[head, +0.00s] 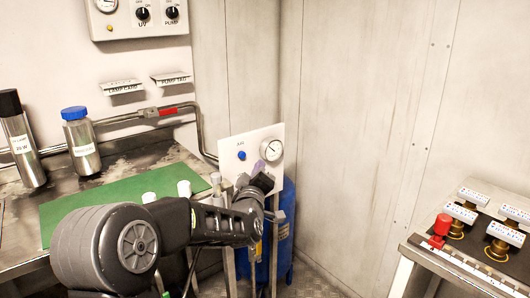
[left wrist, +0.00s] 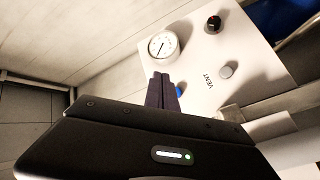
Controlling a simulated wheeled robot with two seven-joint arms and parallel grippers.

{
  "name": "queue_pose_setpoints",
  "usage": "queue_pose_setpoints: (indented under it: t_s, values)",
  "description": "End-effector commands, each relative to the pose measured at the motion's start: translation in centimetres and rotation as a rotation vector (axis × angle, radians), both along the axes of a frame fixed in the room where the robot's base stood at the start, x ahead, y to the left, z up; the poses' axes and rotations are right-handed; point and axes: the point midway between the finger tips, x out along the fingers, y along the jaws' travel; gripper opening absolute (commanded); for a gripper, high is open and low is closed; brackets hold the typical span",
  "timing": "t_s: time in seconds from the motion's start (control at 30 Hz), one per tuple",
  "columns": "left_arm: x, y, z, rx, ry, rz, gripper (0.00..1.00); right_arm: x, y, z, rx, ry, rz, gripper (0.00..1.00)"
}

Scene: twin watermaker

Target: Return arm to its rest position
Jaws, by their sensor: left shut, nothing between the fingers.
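My left arm reaches in from the lower left in the head view. Its gripper (head: 260,178) is in front of a small white panel (head: 262,140) with a round gauge (head: 271,150) and a blue knob (head: 241,155). In the left wrist view the dark fingers of my left gripper (left wrist: 163,90) are together and empty, just below the gauge (left wrist: 163,45). The panel (left wrist: 205,70) there also has a dark knob (left wrist: 214,23), a grey knob (left wrist: 226,70) and the word VENT. The blue knob (left wrist: 180,89) is partly hidden behind the fingers. I cannot tell whether the fingers touch the panel.
A bench with a green mat (head: 120,195) lies left, with a steel bottle (head: 82,143) and a black-capped cylinder (head: 22,140). A blue tank (head: 290,225) stands behind the panel frame. A control box with a red knob (head: 440,228) is right. Open floor lies between.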

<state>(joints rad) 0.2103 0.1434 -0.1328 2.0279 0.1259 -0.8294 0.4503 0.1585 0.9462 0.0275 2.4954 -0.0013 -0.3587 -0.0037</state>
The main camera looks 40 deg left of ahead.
Motion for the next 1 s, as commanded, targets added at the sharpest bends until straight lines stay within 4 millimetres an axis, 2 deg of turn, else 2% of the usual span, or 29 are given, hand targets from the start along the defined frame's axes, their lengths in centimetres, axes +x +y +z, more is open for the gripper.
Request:
queue_pose_setpoints:
  t_s: [0.33, 0.47, 0.57, 0.67, 0.77, 0.8, 0.87, 0.9, 1.0]
  values:
    - [0.1, -0.1, -0.3, 0.024, 0.027, -0.004, 0.00, 0.0, 0.0, 0.0, 0.000, 0.000, 0.000, 0.00]
    - [0.3, -1.8, -3.5, 0.069, 0.150, -0.054, 0.00, 0.0, 0.0, 0.0, 0.000, 0.000, 0.000, 0.00]
    - [0.4, -4.5, -8.1, 0.088, 0.273, -0.122, 0.00, 0.0, 0.0, 0.0, 0.000, 0.000, 0.000, 0.00]
    - [0.1, -8.1, -14.2, 0.102, 0.419, -0.213, 0.00, 0.0, 0.0, 0.0, 0.000, 0.000, 0.000, 0.00]
    - [-1.2, -12.5, -20.9, 0.113, 0.576, -0.326, 0.00, 0.0, 0.0, 0.0, 0.000, 0.000, 0.000, 0.00]
    - [-2.1, -14.3, -23.6, 0.115, 0.638, -0.375, 0.00, 0.0, 0.0, 0.0, 0.000, 0.000, 0.000, 0.00]
    - [-3.8, -17.1, -27.5, 0.117, 0.729, -0.448, 0.00, 0.0, 0.0, 0.0, 0.000, 0.000, 0.000, 0.00]
    - [-5.1, -19.0, -30.0, 0.117, 0.789, -0.498, 0.00, 0.0, 0.0, 0.0, 0.000, 0.000, 0.000, 0.00]
    - [-9.1, -23.5, -35.8, 0.113, 0.931, -0.628, 0.00, 0.0, 0.0, 0.0, 0.000, 0.000, 0.000, 0.00]
